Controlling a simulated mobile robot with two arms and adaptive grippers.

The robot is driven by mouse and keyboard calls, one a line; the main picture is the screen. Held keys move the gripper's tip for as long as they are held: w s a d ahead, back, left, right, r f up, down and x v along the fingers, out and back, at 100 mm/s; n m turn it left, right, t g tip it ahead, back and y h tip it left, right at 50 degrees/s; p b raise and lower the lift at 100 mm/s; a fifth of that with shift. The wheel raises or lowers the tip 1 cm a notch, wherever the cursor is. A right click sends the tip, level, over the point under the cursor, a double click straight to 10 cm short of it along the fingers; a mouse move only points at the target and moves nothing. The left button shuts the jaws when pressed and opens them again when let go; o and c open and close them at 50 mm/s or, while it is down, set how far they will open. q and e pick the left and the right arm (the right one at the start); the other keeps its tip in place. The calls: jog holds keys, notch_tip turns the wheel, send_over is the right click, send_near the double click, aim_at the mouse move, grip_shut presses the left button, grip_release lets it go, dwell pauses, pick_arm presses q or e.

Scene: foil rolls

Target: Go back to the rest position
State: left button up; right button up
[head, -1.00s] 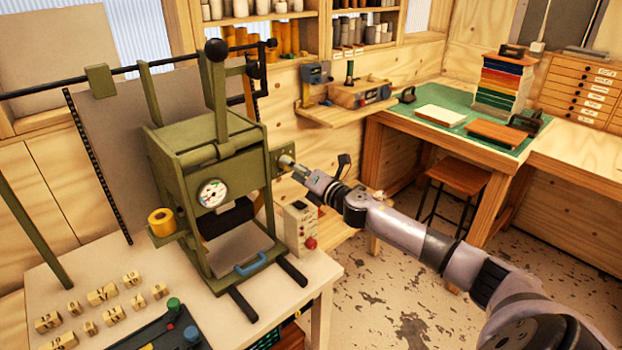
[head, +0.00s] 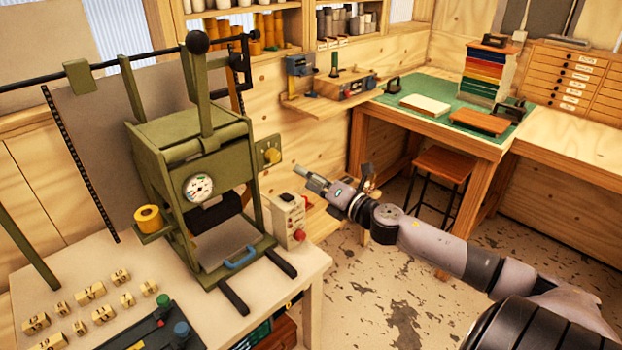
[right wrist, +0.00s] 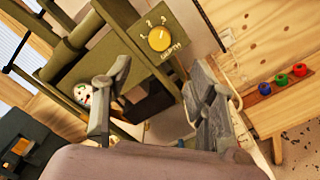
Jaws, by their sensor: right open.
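My right gripper (head: 309,176) is at the end of the arm that comes in from the lower right in the head view. It is empty and apart from the green press (head: 195,185). In the right wrist view its two fingers (right wrist: 160,95) are spread apart. Beyond them is the press's side plate with a yellow depth knob (right wrist: 159,39) and the numbers 1, 2 and 3. The same knob (head: 272,156) shows uncovered in the head view. My left gripper is in neither current view.
A pale bench (head: 110,255) holds the press, a yellow foil roll (head: 148,218), several small numbered blocks and a control box (head: 288,216). A green-topped table (head: 455,117) with a stool (head: 444,166) stands at the back right. Open floor lies around my right arm.

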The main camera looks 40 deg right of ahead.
dwell(0.6)
jog(key=s+a+f+m+g+h, duration=0.3)
jog(key=s+a+f+m+g, duration=0.1)
jog(key=s+f+m, duration=0.4)
jog(key=s+a+f+m+g+h, duration=0.25)
jog(key=s+a+f+m, duration=0.3)
jog(key=f+m, duration=0.4)
jog(key=s+a+f+m+g+y, duration=0.2)
jog(key=s+a+f+m+g, duration=0.15)
jog(key=s+a, duration=0.45)
jog(key=s+a+f+m+g+y, duration=0.2)
jog(key=s+a+m+g+y, duration=0.25)
jog(key=s, duration=0.45)
notch_tip(320, 180, down, 26)
jog(key=s+a+g+h, duration=0.1)
jog(key=s+h, duration=0.1)
jog(key=s+d+f+n+g, duration=0.1)
jog(key=s+d+f, duration=0.1)
jog(key=s+f, duration=1.3)
jog(key=shift+s+d+f, duration=0.15)
jog(key=shift+s+d, duration=0.15)
jog(key=shift+s, duration=0.55)
